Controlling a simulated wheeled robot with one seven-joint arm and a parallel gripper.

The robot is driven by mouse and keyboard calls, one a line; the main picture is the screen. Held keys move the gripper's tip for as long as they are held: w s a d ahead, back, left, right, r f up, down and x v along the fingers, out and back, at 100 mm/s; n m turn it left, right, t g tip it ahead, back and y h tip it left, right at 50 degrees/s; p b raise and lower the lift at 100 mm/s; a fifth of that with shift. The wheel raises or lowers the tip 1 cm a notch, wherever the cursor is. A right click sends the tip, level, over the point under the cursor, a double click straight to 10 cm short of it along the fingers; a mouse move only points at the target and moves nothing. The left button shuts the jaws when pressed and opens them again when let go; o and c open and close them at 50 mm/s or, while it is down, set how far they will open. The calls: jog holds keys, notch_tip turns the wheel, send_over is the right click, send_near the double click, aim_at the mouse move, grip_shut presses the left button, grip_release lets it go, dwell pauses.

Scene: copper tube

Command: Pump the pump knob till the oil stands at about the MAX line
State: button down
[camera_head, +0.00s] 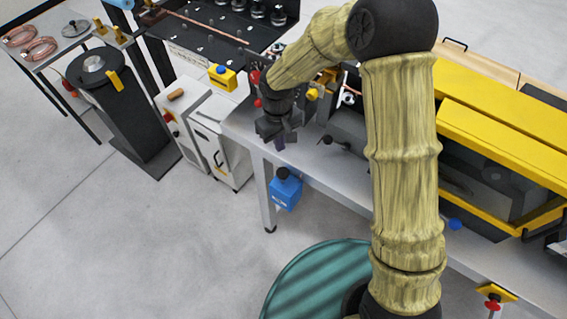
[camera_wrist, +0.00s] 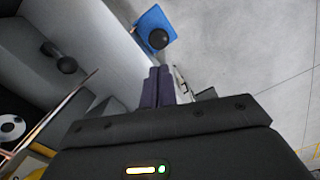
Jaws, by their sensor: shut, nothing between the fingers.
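A blue box (camera_head: 285,194) hangs at the front edge of the bench, near its left leg, with a round black knob (camera_head: 282,173) on top that looks like the pump knob. In the wrist view, the knob (camera_wrist: 158,39) sits against the blue box (camera_wrist: 150,22), beyond my fingertips. My gripper (camera_head: 280,144) is above the knob in the head view. Its dark purple fingers (camera_wrist: 159,74) are together and empty, apart from the knob in the picture. A small light mark shows on the box front, too small to read. I cannot make out an oil level or a MAX line.
The grey bench edge (camera_head: 340,183) runs beside my gripper. A dark lever with a ball end (camera_head: 328,140) stands close by on the bench. A white cabinet (camera_head: 222,150) is to the left. Open floor (camera_head: 180,240) lies in front.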

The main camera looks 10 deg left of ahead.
aim_at(284, 170)
jog(key=f+m+p, duration=0.1)
jog(key=m+p, duration=0.1)
jog(key=m, duration=0.2)
jog(key=d+f+m+p, duration=0.1)
jog(key=m+p, duration=0.1)
jog(key=m, duration=0.2)
jog(key=f+m+p, duration=0.1)
jog(key=m, duration=0.2)
jog(key=shift+w+d+m+g+y+p, duration=0.25)
jog(key=shift+m+g+y+p, duration=0.05)
jog(key=shift+m+g+p, duration=0.1)
jog(key=shift+f, duration=0.1)
jog(key=shift+s+a+f+b, duration=0.1)
jog(key=shift+s+f+b, duration=0.1)
jog(key=shift+f+b, duration=1.2)
jog(key=shift+s+a+f+b, duration=0.15)
jog(key=shift+f+b, duration=0.6)
jog(key=shift+f, duration=1.25)
jog(key=shift+d, duration=0.15)
